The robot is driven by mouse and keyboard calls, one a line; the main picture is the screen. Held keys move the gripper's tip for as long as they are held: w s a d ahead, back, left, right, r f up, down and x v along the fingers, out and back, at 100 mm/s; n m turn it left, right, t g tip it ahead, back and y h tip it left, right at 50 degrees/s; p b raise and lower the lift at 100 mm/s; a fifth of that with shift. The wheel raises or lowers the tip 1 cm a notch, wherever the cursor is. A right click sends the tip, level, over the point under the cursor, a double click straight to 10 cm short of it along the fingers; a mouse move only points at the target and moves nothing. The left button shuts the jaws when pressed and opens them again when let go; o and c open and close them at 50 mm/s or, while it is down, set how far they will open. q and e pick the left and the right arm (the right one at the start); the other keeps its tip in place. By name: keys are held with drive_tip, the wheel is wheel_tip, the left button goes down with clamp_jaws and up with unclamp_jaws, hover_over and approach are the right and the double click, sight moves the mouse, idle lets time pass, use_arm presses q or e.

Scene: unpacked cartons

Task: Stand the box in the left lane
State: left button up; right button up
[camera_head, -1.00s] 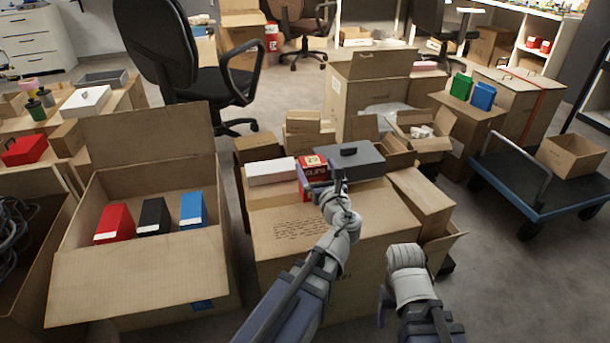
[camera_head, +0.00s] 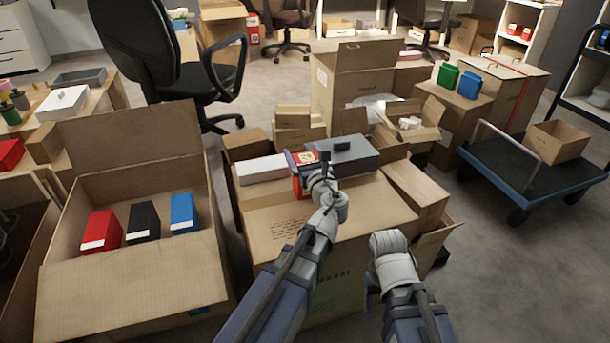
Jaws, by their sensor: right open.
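A red box (camera_head: 300,187) with a pale label stands on the closed carton (camera_head: 270,225) in the middle, between a white box (camera_head: 262,169) and a grey box (camera_head: 352,158). My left gripper (camera_head: 308,160) is at the red box's top, with a finger towards each side. It hides part of the box, so I cannot tell whether the fingers press on it. My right gripper (camera_head: 372,284) is low at the right front, open, mostly hidden by its own wrist. The open carton (camera_head: 120,285) at left holds red (camera_head: 100,230), black (camera_head: 144,221) and blue (camera_head: 184,213) boxes. Lane dividers are not discernible.
A tall open carton (camera_head: 325,90) and smaller cartons stand behind the middle carton. A blue-edged trolley (camera_head: 535,185) is at right. An office chair (camera_head: 140,50) stands behind the left carton. Grey floor shows at the right front.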

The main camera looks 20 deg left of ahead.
use_arm(q)
clamp_jaws()
idle(0.5)
